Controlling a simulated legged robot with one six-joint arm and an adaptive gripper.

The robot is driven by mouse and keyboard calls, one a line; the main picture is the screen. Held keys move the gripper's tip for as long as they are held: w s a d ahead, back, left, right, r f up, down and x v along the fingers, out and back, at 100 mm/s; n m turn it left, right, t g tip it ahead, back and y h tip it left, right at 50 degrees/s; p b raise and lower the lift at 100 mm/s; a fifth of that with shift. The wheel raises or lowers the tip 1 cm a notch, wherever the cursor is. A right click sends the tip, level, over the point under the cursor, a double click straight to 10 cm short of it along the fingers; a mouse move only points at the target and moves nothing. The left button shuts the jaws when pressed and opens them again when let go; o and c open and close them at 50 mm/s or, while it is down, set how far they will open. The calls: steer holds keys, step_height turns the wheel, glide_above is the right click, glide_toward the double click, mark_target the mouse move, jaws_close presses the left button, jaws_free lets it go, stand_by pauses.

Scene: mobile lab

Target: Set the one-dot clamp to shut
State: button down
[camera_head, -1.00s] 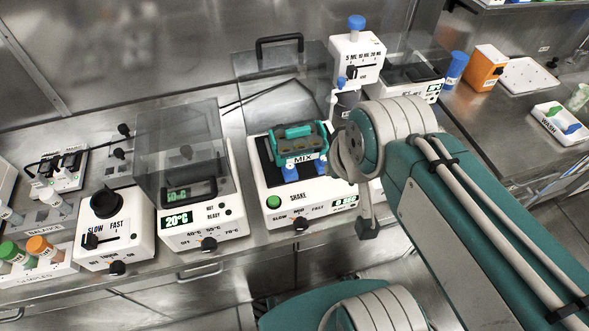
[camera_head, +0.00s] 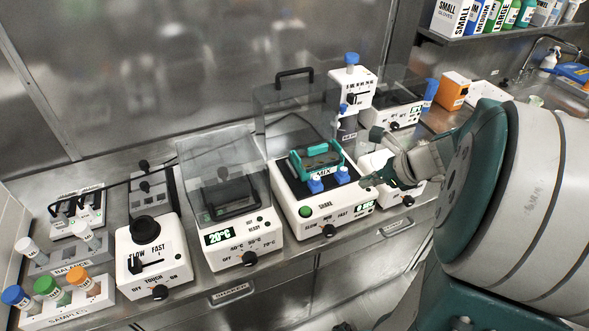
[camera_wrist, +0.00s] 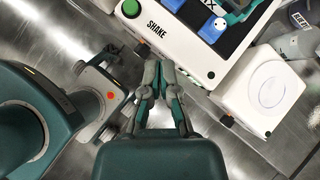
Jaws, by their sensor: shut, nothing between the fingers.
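The shaker (camera_head: 292,212) stands on the bench with a teal rack marked MIX (camera_head: 318,160) on its dark plate. Two blue clamps sit at the rack's front edge, a left one (camera_head: 315,185) and a right one (camera_head: 342,176). In the wrist view one blue clamp (camera_wrist: 214,30) shows a pale round face; its dots are too small to count surely. My gripper (camera_head: 366,182) is shut and empty, just right of the right clamp in the head view. In the wrist view my gripper (camera_wrist: 163,66) is off the shaker's edge, apart from the clamps.
The shaker's clear lid (camera_head: 290,105) stands raised behind the rack. A heater showing 20°C (camera_head: 238,235) is on the left. A white device with a round plate (camera_wrist: 266,92) is close right of my gripper in the wrist view. The bench front (camera_head: 330,265) is clear.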

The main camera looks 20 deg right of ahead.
mark_target(320, 185)
steer(key=shift+m+t, duration=0.3)
steer(key=shift+m, duration=0.6)
steer(key=x, duration=0.6)
steer(key=d+x, duration=0.1)
steer(key=x, duration=0.2)
steer(key=shift+w+f, duration=0.15)
steer(key=shift+f, duration=0.5)
steer(key=shift+w+a, duration=0.75)
steer(key=shift+w, duration=0.65)
steer(key=shift+w+d, duration=0.2)
steer(key=shift+w, duration=0.1)
steer(key=shift+a, duration=0.1)
